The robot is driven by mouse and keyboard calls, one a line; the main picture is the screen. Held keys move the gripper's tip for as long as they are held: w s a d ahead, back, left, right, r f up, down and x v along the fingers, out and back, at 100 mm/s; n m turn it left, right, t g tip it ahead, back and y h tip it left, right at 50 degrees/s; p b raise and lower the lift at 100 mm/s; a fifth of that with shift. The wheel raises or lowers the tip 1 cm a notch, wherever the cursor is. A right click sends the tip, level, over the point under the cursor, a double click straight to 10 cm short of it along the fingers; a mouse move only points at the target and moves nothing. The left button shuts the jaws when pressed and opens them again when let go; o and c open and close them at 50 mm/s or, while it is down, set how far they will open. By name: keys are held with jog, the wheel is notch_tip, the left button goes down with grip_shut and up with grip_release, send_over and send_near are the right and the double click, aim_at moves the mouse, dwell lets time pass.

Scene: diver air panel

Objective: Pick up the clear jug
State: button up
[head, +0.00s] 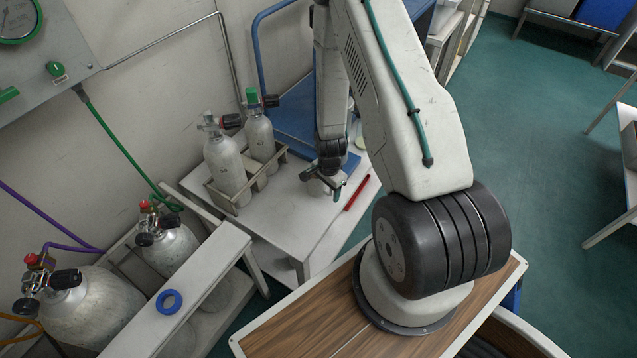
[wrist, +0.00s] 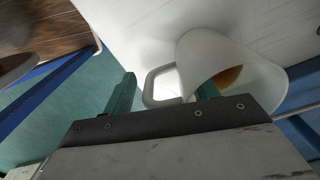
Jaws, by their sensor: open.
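The clear jug (wrist: 270,95) shows in the wrist view as a pale, see-through vessel with an open rim and a loop handle (wrist: 150,88) on its left. An orange-brown patch shows within its rim. My gripper (wrist: 166,84) is open, with one green fingertip left of the handle and the other to its right, in front of the jug's body. I cannot tell whether the fingers touch the jug. In the head view my gripper (head: 336,188) is low over the white table (head: 290,215), and the jug is hard to make out there.
A red pen-like object (head: 357,193) lies right of my gripper. Two grey cylinders, one with a black knob (head: 226,165) and one with a green cap (head: 260,135), stand in a rack to the left. A blue ring (head: 168,301) lies on a nearer ledge. Teal floor is open at right.

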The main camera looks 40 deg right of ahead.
jog(key=c, duration=1.2)
jog(key=shift+r, duration=0.15)
jog(key=shift+d+r, duration=0.1)
jog(key=shift+r, duration=1.65)
jog(key=shift+s+d+r, duration=0.2)
jog(key=shift+s+d, duration=1.3)
jog(key=shift+s, duration=0.7)
jog(key=shift+s+d+r, duration=0.25)
jog(key=shift+s+d, duration=1.25)
jog(key=shift+s, duration=0.65)
jog(key=shift+s+d+r, duration=0.2)
jog(key=shift+s+d, duration=1.3)
jog(key=shift+s, duration=0.7)
